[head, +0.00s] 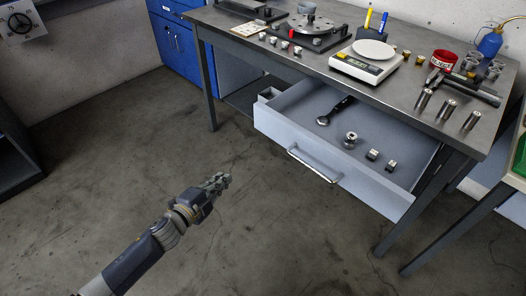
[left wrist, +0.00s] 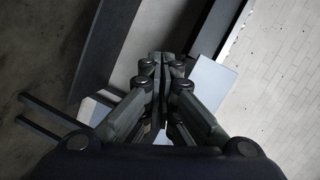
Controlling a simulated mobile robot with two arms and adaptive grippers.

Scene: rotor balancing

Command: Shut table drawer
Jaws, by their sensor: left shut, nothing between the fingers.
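The table drawer (head: 345,175) is pulled well out from under the dark table (head: 380,90) in the head view. Its pale front carries a bar handle (head: 314,166). A black-handled tool, a round metal part and two small metal blocks lie inside it. My left gripper (head: 222,180) is in front and to the left of the drawer, apart from the handle. Its fingers (left wrist: 162,60) are closed together and empty in the left wrist view. My right gripper is not in view.
On the table top stand a white scale (head: 366,62), a rotor rig (head: 305,30), a red cup (head: 442,60) and several metal cylinders. A blue cabinet (head: 178,45) is at the back left. The floor before the drawer is clear.

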